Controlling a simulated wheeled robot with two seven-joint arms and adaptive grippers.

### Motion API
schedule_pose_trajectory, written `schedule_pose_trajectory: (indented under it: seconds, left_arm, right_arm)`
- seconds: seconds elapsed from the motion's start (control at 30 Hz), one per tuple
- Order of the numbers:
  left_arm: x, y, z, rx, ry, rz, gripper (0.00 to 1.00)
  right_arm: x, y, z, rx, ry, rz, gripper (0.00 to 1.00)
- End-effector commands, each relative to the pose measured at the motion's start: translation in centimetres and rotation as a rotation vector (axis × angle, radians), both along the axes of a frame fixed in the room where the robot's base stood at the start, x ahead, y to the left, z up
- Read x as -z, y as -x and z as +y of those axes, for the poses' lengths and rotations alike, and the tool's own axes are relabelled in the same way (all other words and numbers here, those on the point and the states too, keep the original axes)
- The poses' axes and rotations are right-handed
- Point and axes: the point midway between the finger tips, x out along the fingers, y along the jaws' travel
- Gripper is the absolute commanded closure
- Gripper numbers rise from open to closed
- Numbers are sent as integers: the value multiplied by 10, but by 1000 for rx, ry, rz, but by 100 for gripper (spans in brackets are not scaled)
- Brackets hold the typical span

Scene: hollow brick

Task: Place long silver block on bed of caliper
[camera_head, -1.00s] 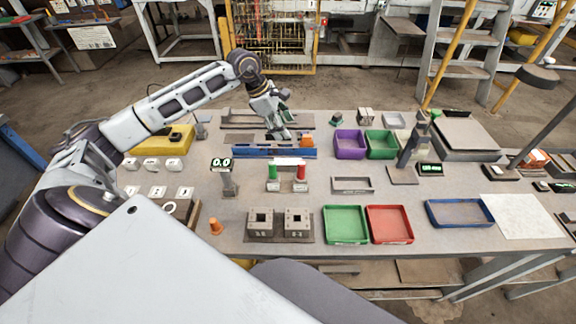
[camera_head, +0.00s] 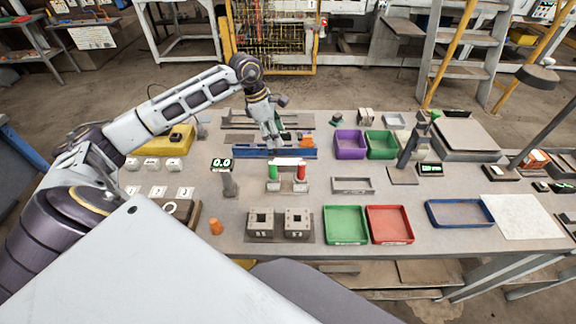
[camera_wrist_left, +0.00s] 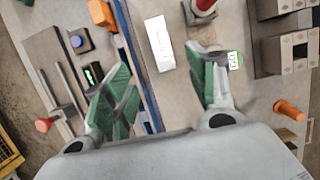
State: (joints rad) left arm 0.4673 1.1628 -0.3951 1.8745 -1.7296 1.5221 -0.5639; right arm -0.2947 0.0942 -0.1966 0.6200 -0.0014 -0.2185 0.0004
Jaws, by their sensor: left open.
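The long silver block (camera_head: 287,161) looks pale and lies on the table in front of the blue rail, close to the green and red cylinders. It also shows in the left wrist view (camera_wrist_left: 159,43), between my spread fingertips in the picture. My left gripper (camera_head: 274,146) is open and empty above the blue rail, apart from the block. Its green-padded fingers (camera_wrist_left: 160,68) stand wide apart. A dark flat device with a small lit display (camera_wrist_left: 93,73) lies beyond the rail; it may be the caliper, partly hidden by my gripper. My right gripper is out of view.
The blue rail (camera_head: 245,153) has an orange piece (camera_wrist_left: 101,14) at one end. A red cylinder (camera_head: 301,171) and a green cylinder (camera_head: 273,171) stand close by. Purple (camera_head: 349,144) and green bins lie right.

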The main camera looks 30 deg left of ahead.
Motion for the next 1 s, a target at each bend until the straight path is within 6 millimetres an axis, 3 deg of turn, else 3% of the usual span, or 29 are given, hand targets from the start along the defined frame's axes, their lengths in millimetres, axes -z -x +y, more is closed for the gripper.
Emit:
schedule_pose_trajectory:
  seconds: [0.53,0.73,1.0]
  left_arm:
    - [64,-10,-18,-1,3,-1,43]
    - [72,-11,-20,0,1,0,43]
    - [72,-11,-20,0,1,-1,43]
  right_arm:
    - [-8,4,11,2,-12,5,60]
    - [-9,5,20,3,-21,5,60]
    - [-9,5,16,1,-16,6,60]
